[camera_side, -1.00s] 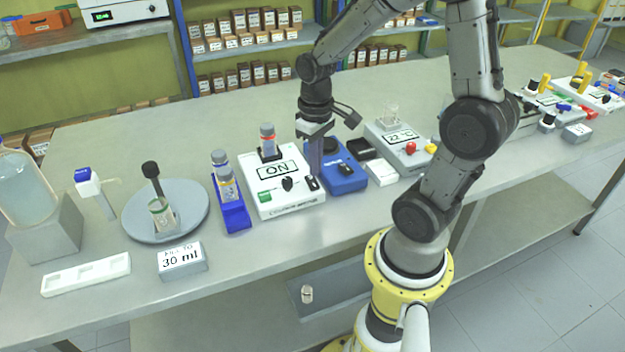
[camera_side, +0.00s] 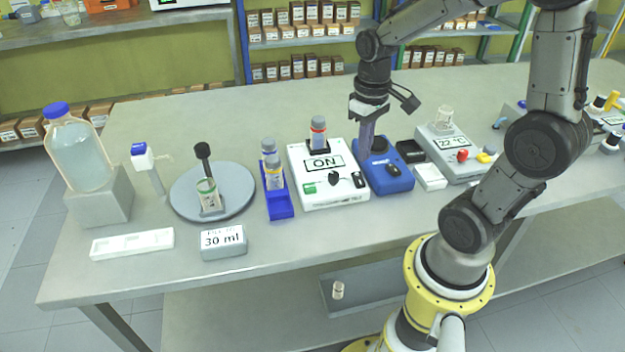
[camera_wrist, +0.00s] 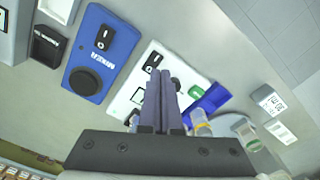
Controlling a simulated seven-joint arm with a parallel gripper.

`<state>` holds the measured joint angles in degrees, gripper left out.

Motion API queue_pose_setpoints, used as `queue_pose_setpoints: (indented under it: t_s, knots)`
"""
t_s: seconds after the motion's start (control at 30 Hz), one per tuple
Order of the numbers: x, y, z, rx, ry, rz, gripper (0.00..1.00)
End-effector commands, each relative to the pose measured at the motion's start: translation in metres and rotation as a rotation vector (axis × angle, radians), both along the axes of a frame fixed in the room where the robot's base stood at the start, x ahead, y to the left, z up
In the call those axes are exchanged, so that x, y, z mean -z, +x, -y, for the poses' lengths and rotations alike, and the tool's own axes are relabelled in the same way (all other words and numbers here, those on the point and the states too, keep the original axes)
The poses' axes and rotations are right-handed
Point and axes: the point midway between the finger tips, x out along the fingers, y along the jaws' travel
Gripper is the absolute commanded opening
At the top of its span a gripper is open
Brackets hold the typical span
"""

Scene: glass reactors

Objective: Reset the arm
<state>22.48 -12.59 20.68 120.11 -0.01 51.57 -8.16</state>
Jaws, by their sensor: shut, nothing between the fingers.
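My gripper (camera_side: 366,138) points down above the gap between the white device reading ON and the blue device, near the back half of both. Its fingers are together with nothing between them. In the wrist view my gripper (camera_wrist: 161,78) shows its two grey fingers side by side over the white device (camera_wrist: 134,95), hiding part of it. The blue device (camera_wrist: 100,55) lies to the left there. In the side view the white device (camera_side: 308,202) carries a grey-capped vial (camera_side: 318,133) in a black socket. The blue device (camera_side: 392,182) is on its right.
A blue rack (camera_side: 279,208) with vials stands left of the white device. Farther left are a round grey plate (camera_side: 240,204) with a beaker, a sign reading 30 ml (camera_side: 223,242), and a large bottle (camera_side: 77,155). A 22 °C device (camera_side: 465,170) stands right. The bench's back strip is clear.

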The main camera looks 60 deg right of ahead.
Motion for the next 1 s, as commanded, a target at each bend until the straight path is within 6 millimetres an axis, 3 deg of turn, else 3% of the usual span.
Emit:
queue_pose_setpoints:
  t_s: [0.17,0.3,0.4,0.63,1.0]
  knots:
    - [-0.042,0.003,-0.032,-0.12,-0.05,0.144,0.0]
    - [-0.079,-0.018,-0.068,-0.221,-0.078,0.304,0.0]
    - [-0.094,-0.04,-0.086,-0.267,-0.082,0.4,0.0]
    - [-0.095,-0.075,-0.1,-0.274,-0.068,0.501,0.0]
    - [-0.09,-0.077,-0.1,-0.245,-0.06,0.485,0.0]
